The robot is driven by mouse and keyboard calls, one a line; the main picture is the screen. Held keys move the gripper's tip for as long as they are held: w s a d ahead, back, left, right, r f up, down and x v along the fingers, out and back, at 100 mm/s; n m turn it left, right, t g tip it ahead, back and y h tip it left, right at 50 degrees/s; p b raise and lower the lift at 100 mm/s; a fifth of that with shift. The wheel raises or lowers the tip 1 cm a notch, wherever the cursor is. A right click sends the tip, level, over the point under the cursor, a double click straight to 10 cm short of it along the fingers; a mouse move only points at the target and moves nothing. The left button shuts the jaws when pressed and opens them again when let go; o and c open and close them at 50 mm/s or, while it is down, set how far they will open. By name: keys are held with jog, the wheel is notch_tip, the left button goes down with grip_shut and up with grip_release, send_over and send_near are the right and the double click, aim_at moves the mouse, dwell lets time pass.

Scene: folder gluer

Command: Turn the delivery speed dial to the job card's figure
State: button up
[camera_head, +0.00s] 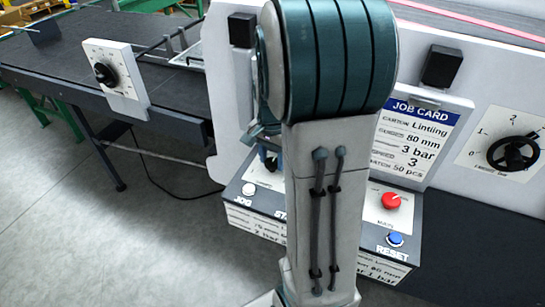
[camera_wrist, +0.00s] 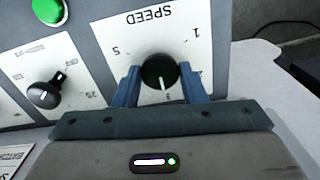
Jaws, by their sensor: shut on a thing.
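In the wrist view, the black round dial (camera_wrist: 158,67) sits on a white plate marked SPEED, seen upside down. Figures 1 and 5 show on its scale, at right and left. Its white pointer line points down in the picture, towards a partly hidden figure near the gripper edge. My gripper (camera_wrist: 160,77) has its two blue fingers closed on opposite sides of the dial. In the head view, my arm hides the gripper and this dial. The job card (camera_head: 415,138) stands behind the arm and reads speed 3, 80 mm, 3 bar and 50 pcs.
A smaller black knob (camera_wrist: 44,90) and a green button (camera_wrist: 49,10) sit beside the dial. Floor at left is clear.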

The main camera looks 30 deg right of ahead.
jog(key=o, duration=1)
jog(key=shift+r, duration=0.1)
notch_tip(320, 180, up, 14)
jog(key=shift+f+b, duration=0.1)
jog(key=shift+b, duration=0.45)
jog(key=s+a+f+n+t, duration=0.1)
jog(key=s+a+f+n, duration=0.1)
jog(key=s+a+n, duration=0.2)
jog(key=s+a+f+n+t, duration=0.1)
jog(key=s+a+f+n, duration=0.1)
jog(key=s+a+n, duration=0.2)
jog(key=s+a+f+n+t, duration=0.1)
jog(key=s+a+f+n, duration=0.1)
jog(key=s+a+n, duration=0.2)
jog(key=shift+s+a, duration=0.3)
jog(key=shift+s, duration=0.3)
